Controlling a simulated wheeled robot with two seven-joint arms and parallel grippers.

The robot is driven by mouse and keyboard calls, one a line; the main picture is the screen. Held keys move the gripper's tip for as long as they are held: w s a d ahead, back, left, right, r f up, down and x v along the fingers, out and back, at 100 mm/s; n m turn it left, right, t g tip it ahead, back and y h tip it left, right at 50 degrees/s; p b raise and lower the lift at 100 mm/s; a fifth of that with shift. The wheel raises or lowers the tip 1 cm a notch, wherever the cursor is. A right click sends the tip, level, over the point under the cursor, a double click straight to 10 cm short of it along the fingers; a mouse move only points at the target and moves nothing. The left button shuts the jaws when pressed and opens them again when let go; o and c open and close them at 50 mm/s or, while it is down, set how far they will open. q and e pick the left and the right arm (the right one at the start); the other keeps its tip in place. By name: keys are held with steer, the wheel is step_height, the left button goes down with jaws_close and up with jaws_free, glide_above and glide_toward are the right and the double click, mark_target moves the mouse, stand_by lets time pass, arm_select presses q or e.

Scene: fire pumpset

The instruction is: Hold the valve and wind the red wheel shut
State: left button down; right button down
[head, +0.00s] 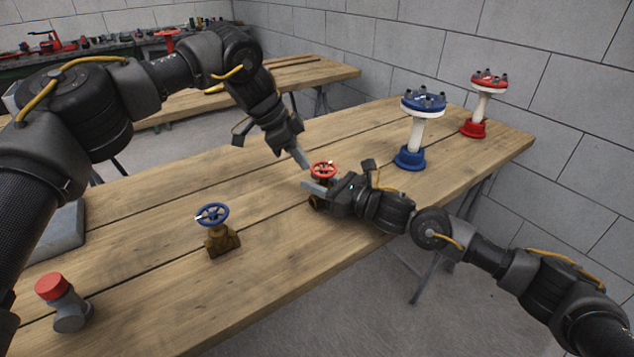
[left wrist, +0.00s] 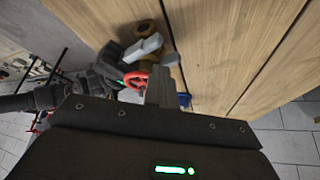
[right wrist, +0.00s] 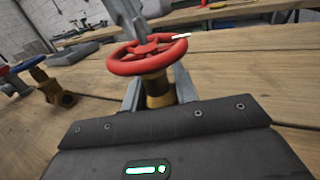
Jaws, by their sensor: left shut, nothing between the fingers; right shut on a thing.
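The red wheel (head: 323,170) tops a brass valve (head: 315,202) on the wooden table; the wheel also shows in the right wrist view (right wrist: 148,56). My right gripper (head: 318,189) is shut on the brass valve body (right wrist: 158,92), just below the wheel, and partly hides it. My left gripper (head: 304,163) is shut and empty, its fingertips pointing down just beside and above the red wheel's left rim. In the left wrist view the red wheel (left wrist: 134,79) shows next to the fingers; whether they touch it I cannot tell.
A blue-wheeled brass valve (head: 220,238) stands to the left on the table. A red-capped grey fitting (head: 66,303) is at the near left. Blue (head: 420,128) and red (head: 482,105) flanged stands are at the far right.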

arm_select(q)
steer(key=shift+d, duration=0.1)
step_height(320, 180, up, 6)
steer(key=shift+a, duration=0.45)
stand_by(0.4)
steer(key=s+f, duration=0.3)
steer(key=f, duration=0.3)
steer(key=shift+s+d, duration=0.3)
steer(key=shift+s, duration=0.1)
stand_by(0.7)
